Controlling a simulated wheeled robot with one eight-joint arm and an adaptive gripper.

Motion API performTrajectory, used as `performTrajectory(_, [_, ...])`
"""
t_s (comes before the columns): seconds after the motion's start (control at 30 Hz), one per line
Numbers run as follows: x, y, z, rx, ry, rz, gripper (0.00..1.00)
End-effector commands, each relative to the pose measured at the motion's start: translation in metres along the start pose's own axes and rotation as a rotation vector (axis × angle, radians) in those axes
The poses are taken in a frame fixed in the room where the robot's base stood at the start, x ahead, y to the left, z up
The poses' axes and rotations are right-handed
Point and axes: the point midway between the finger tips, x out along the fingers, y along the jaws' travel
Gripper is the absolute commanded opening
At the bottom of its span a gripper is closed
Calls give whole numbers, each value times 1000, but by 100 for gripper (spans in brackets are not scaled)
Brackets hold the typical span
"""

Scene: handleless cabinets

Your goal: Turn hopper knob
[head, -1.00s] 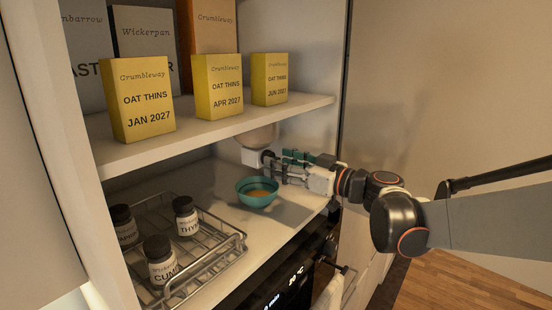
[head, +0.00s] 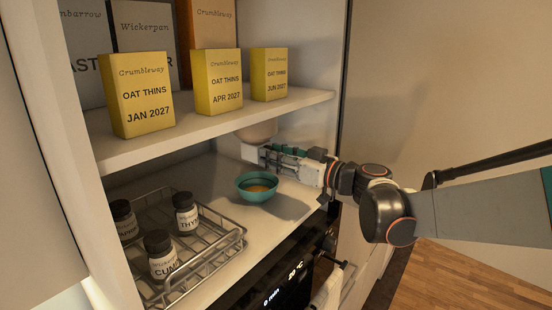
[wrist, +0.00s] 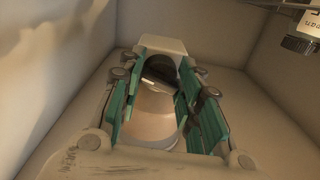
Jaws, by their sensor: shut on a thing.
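The hopper (head: 258,132) is a pale beige rounded body under the shelf, partly hidden by the shelf edge and my gripper. It also shows between my fingers in the wrist view (wrist: 150,108). A white block (head: 249,153) is at its lower front. My gripper (head: 268,155), with teal finger pads, reaches in from the right at the hopper's front and is shut on the knob. The knob is mostly hidden by the fingers. In the wrist view, a dark round part with a grey piece shows between the fingertips. A teal bowl (head: 243,190) with orange contents stands below.
A wire tray (head: 205,262) with several dark-lidded spice jars (head: 187,213) stands on the counter at left. Yellow Oat Thins boxes (head: 142,95) stand on the shelf (head: 200,138) above. An oven front (head: 290,275) lies below the counter edge. A side wall bounds the compartment at right.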

Motion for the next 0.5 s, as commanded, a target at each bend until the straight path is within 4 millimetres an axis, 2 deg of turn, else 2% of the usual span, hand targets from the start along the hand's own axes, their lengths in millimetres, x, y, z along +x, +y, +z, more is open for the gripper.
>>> performTrajectory(0.23, [0, 0, 1, 182, 1, 0, 8])
performTrajectory(0.5, [0, 0, 0, 214, 1, 0, 8])
